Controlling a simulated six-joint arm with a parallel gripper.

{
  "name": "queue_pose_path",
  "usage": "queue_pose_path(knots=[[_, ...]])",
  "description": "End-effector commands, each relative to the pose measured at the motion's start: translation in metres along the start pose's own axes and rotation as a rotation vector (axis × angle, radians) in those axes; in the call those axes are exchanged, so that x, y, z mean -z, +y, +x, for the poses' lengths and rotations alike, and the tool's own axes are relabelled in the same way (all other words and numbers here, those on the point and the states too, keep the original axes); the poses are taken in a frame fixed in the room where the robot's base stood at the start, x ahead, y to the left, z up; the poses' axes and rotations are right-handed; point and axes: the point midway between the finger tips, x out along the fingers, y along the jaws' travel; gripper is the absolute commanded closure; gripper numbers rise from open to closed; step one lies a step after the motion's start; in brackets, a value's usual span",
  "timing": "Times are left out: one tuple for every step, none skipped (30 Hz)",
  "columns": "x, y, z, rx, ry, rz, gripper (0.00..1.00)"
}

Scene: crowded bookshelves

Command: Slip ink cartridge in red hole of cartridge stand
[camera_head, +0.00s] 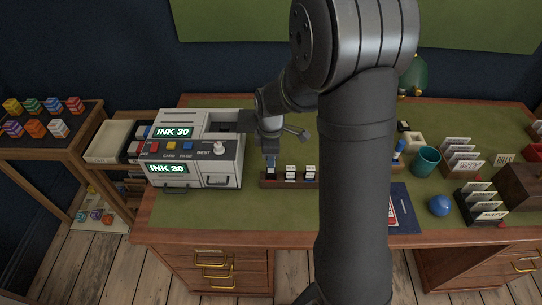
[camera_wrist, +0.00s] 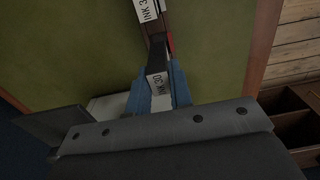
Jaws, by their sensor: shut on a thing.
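My gripper (camera_head: 270,160) points down over the left end of the dark wooden cartridge stand (camera_head: 264,183). Its blue fingertips (camera_wrist: 159,92) are shut on a dark ink cartridge (camera_wrist: 157,82) with a white "INK 30" label. The held cartridge also shows at the stand's left end in the head view (camera_head: 271,171); whether it is seated in a hole or just above one I cannot tell. Other white-labelled cartridges (camera_head: 291,171) stand in the stand to the right. In the wrist view a red patch (camera_wrist: 172,43) shows on the stand's side, just beyond the held cartridge. The hole itself is hidden.
A printer-like machine (camera_head: 192,150) with "INK 30" displays stands close on the left. My arm hides the middle of the desk. To the right are a teal cup (camera_head: 426,161), a blue ball (camera_head: 439,205) and card holders (camera_head: 480,203). The green desk top (camera_head: 225,215) in front is clear.

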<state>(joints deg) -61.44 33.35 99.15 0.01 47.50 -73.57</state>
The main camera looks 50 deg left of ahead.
Motion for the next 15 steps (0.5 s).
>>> queue_pose_path(knots=[[0.000,0.000,0.000,0.000,0.000,0.000,1.00],[0.000,0.000,0.000,0.000,0.000,0.000,1.00],[0.000,0.000,0.001,0.000,0.000,0.000,1.00],[0.000,0.000,0.001,0.000,0.000,0.000,1.00],[0.000,0.000,0.002,0.000,0.000,0.000,1.00],[0.000,0.000,0.004,0.001,0.000,0.000,1.00],[0.000,0.000,0.005,0.001,0.000,0.000,1.00],[0.000,0.000,0.006,0.001,0.000,0.000,1.00],[0.000,0.000,0.007,0.001,0.000,0.000,1.00],[0.000,0.000,0.008,0.001,0.000,0.000,1.00],[0.000,0.000,0.009,0.001,0.000,0.000,1.00],[0.000,0.000,0.011,0.001,0.000,0.000,1.00],[0.000,0.000,0.012,0.001,0.000,0.000,1.00],[0.000,0.000,0.013,0.001,0.000,0.000,1.00],[0.000,0.000,0.014,0.001,0.000,0.000,1.00]])
